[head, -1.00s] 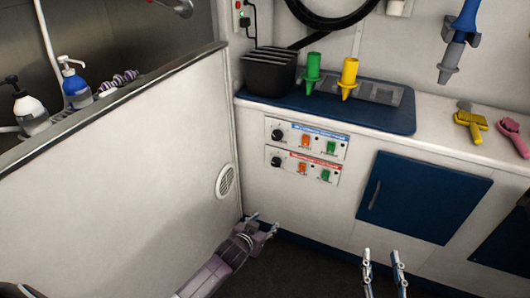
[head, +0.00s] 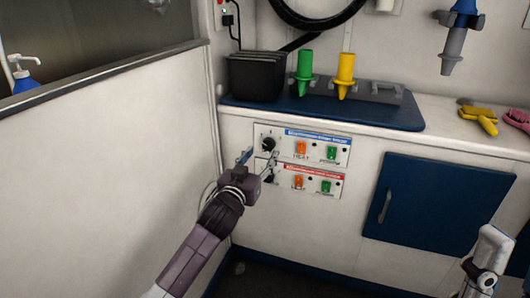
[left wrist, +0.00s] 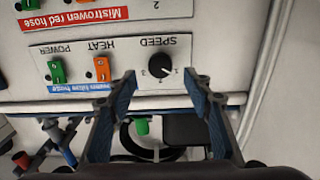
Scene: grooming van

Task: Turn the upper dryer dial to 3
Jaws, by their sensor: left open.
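The upper dryer dial (head: 268,144) is a black knob at the left of the blue-labelled panel (head: 343,146). In the left wrist view, which is upside down, the dial (left wrist: 162,67) sits under the word SPEED with small numbers around it; its pointer is too small to read. My left gripper (head: 259,158) is open and empty in front of the panel. In the wrist view its two fingertips (left wrist: 160,86) are spread on either side of the dial, apart from it. My right gripper (head: 480,282) is at the bottom right, its jaw opening unclear.
The red-labelled panel (head: 320,187) is just below, its dial partly hidden by my left gripper. Orange and green switches sit right of the dials. A side wall (head: 110,170) stands close left. Green (head: 305,68) and yellow (head: 345,72) nozzles stand on the counter above.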

